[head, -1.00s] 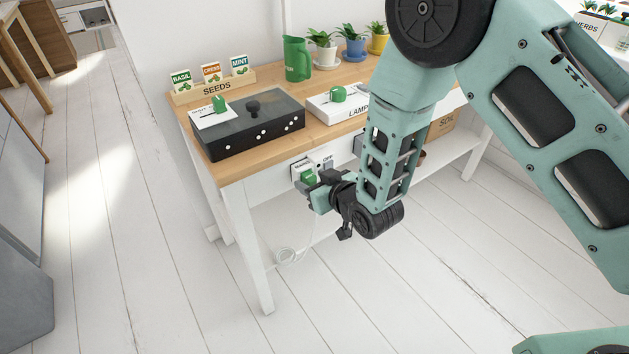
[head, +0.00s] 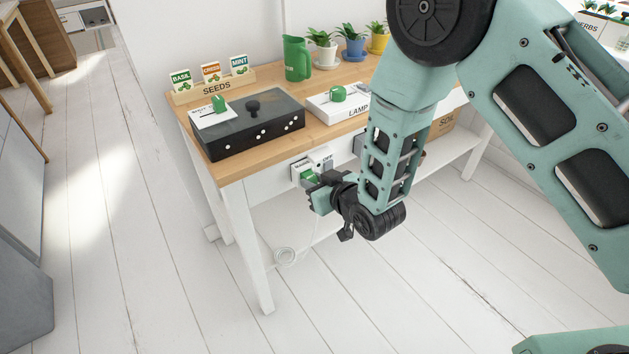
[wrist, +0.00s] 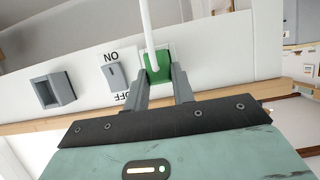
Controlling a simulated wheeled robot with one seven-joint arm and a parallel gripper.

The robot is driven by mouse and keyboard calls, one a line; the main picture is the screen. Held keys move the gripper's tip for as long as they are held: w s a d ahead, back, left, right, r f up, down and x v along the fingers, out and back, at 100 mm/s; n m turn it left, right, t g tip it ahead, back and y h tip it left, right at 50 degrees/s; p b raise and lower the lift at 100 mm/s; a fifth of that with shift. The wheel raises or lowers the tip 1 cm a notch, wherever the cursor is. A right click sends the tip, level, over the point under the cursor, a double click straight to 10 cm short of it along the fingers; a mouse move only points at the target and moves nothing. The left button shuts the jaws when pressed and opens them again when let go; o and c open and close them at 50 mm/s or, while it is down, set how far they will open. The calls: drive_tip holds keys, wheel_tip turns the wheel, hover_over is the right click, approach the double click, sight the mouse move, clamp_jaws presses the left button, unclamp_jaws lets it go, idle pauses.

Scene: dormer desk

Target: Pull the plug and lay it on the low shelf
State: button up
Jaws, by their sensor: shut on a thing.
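A green plug (wrist: 157,68) with a white cord (wrist: 148,25) shows in the wrist view, at the front panel of the desk beside the ON/OFF switch (wrist: 114,76). My gripper (wrist: 160,82) is shut on the plug, one grey finger on each side. In the head view my gripper (head: 315,186) is at the desk's front apron, with the green plug (head: 307,177) between its fingers. Whether the plug is still seated in its socket cannot be told. The low shelf (head: 452,160) is white and runs under the desk, partly hidden by my arm.
The wooden desktop (head: 240,173) carries a black box (head: 250,125), a LAMP box (head: 325,108), a green jug (head: 297,59), seed packets and potted plants. A grey-framed opening (wrist: 53,90) is left of the switch.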

drive_tip(key=shift+s+d, duration=0.25)
drive_tip(key=shift+s, duration=0.15)
drive_tip(key=shift+s+d+f+b, duration=0.1)
drive_tip(key=shift+s+d, duration=0.35)
drive_tip(key=shift+s, duration=0.2)
drive_tip(key=shift+s+d+r+b, duration=0.15)
drive_tip(key=shift+s+d, duration=0.3)
drive_tip(key=shift+s, duration=0.25)
drive_tip(key=shift+s+d+f+b, duration=0.1)
drive_tip(key=shift+s+d+f, duration=0.05)
drive_tip(key=shift+s+d, duration=0.4)
drive_tip(key=shift+s+a, duration=0.1)
